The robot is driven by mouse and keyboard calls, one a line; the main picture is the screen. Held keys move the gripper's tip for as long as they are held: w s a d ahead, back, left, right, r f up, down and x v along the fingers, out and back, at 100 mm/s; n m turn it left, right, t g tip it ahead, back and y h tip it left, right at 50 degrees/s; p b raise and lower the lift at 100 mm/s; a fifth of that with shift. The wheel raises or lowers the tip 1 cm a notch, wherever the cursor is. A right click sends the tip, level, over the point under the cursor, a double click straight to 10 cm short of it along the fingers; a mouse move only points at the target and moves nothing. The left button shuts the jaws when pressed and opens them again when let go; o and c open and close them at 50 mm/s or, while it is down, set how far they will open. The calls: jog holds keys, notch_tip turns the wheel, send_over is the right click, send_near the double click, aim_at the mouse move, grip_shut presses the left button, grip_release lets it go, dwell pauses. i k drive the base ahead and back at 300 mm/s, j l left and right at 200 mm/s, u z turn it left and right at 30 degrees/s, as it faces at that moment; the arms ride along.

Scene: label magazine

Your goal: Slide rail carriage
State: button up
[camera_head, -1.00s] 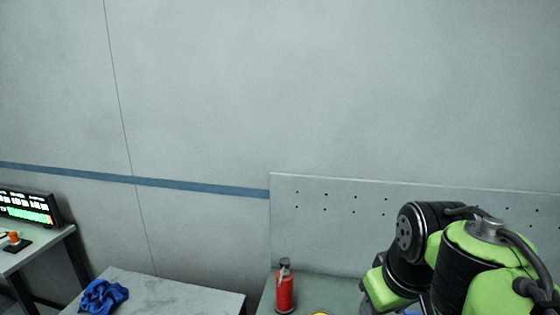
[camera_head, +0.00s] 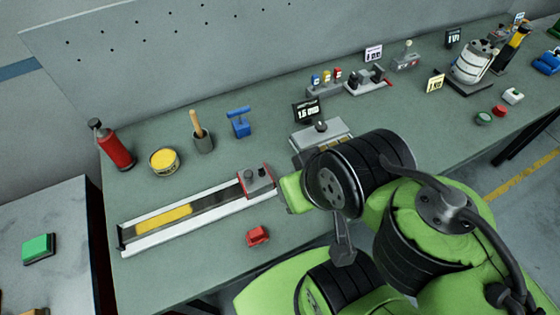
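The rail (camera_head: 205,217) is a long, pale metal track lying on the green-grey bench, running from lower left to the right. A yellow strip (camera_head: 163,219) covers part of its left half. The carriage (camera_head: 256,181), a grey and red block with a small dark knob, sits at the rail's right end. My green and black arm fills the lower right, and one green part of it appears close to the carriage's right side. I cannot tell whether they touch. No gripper fingers can be made out.
A small red block (camera_head: 258,236) lies just in front of the rail. Behind it stand a red extinguisher (camera_head: 112,146), a yellow tin (camera_head: 164,161), a dark cup (camera_head: 202,141) and a blue T-handled object (camera_head: 239,123). A device with a display (camera_head: 308,112) stands right of these.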

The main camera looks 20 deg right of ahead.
aim_at(254, 186)
jog(key=j+u, duration=0.2)
jog(key=u, duration=0.3)
jog(key=j+u, duration=0.15)
jog(key=u, duration=0.35)
jog(key=i+j+u, duration=0.1)
jog(key=u, duration=0.4)
jog(key=i+j+u, duration=0.1)
jog(key=u, duration=0.4)
